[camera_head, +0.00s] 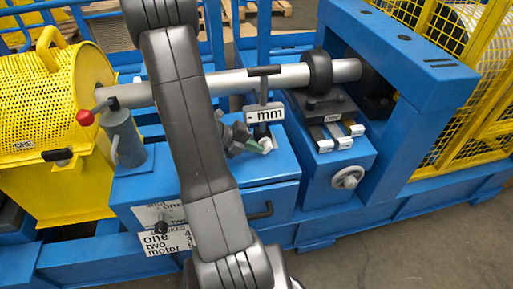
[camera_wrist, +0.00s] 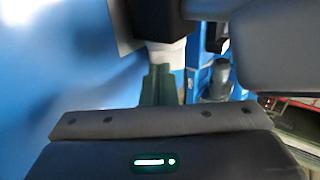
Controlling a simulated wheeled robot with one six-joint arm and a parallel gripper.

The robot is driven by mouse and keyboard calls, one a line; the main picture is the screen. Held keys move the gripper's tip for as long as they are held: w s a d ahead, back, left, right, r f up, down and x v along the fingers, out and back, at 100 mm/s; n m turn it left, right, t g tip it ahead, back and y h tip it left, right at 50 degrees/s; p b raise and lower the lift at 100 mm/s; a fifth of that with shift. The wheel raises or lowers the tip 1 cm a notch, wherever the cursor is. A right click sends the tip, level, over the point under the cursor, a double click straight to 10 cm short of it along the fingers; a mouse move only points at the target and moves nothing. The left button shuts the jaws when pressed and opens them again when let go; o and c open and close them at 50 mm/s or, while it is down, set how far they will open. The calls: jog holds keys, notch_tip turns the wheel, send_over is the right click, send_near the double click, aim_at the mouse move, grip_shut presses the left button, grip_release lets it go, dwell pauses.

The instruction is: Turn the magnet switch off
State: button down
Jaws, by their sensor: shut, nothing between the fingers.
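A measuring stand with a white "mm" display (camera_head: 264,113) stands on the blue machine in the middle of the head view, under the grey shaft. Its base (camera_head: 267,146) shows only in part, pale and greenish, beside my gripper (camera_head: 240,138). My gripper is shut and empty, low over the blue top. I cannot tell whether it touches the base. In the wrist view a dark green block (camera_wrist: 158,84) and a whitish part show close to the gripper. I cannot pick out the magnet switch or its setting; it is small or hidden.
The long grey shaft (camera_head: 235,82) runs above the work area. A yellow perforated guard (camera_head: 42,115) and a red-knobbed lever (camera_head: 86,117) are at left. A blue frame (camera_head: 425,95) and a slide with a handwheel (camera_head: 347,177) are at right. My arm covers the middle.

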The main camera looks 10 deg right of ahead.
jog(key=shift+a+f+h, duration=0.1)
jog(key=shift+f+h, duration=0.15)
jog(key=shift+h, duration=0.45)
jog(key=shift+f, duration=0.1)
jog(key=shift+f+p, duration=0.15)
jog(key=shift+p, duration=0.25)
jog(key=shift+r+p, duration=0.85)
jog(key=shift+p, duration=0.15)
